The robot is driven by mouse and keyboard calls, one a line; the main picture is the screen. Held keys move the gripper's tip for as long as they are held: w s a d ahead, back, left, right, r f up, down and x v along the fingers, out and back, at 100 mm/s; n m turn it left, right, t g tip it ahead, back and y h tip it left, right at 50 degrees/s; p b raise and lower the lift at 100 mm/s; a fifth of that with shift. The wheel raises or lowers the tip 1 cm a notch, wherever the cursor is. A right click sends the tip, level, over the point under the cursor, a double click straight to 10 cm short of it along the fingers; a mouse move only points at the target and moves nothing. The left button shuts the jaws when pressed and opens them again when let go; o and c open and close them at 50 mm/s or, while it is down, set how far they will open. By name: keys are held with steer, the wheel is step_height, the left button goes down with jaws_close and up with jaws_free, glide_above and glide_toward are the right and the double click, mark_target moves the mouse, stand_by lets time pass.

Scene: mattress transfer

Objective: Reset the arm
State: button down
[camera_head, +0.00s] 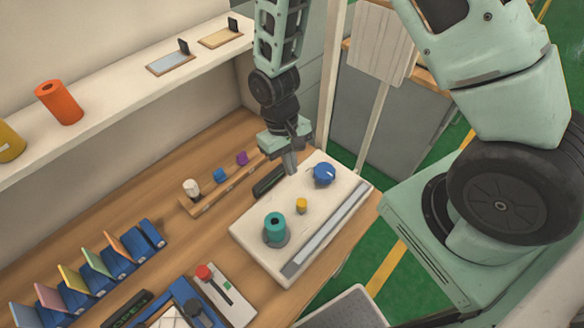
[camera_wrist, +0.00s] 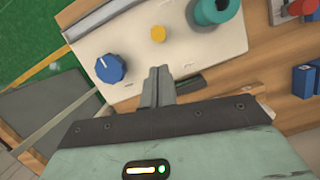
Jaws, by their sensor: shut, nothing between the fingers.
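My gripper (camera_head: 290,162) hangs from my arm over the back edge of a white panel board (camera_head: 250,237) on the wooden bench. Its fingers are shut with nothing between them. In the wrist view the closed fingertips (camera_wrist: 158,76) point toward the board's edge. The board carries a blue knob (camera_head: 324,173), a small yellow knob (camera_head: 301,205), a teal cylinder (camera_head: 275,227) and a grey strip (camera_head: 325,232). The fingers appear close to the blue knob but apart from it. I cannot tell the exact height of the fingertips above the board.
A dark bar (camera_head: 269,181) lies behind the board. A wooden rack (camera_head: 200,204) holds small white, blue and purple pieces. A red-handled switch panel (camera_head: 225,294) and several blue holders with coloured cards (camera_head: 85,270) stand left. A shelf (camera_head: 120,88) runs above, with an orange cylinder (camera_head: 60,103).

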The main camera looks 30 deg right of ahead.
steer(key=shift+w+r, duration=0.15)
steer(key=shift+r, duration=0.25)
steer(key=s+a+r+n+t+b, duration=0.1)
steer(key=s+a+r+n+b, duration=0.1)
steer(key=s+b, duration=0.3)
steer(key=s+a+r+n+t+b, duration=0.1)
steer(key=s+a+r+n+b, duration=0.1)
steer(key=s+b, duration=0.3)
steer(key=s+a+r+n+y+b, duration=0.1)
steer(key=s+a+r+n+b, duration=0.1)
steer(key=s+b, duration=0.3)
steer(key=shift+a+r+t, duration=0.4)
steer(key=shift+a+r, duration=0.2)
steer(key=shift+a, duration=0.3)
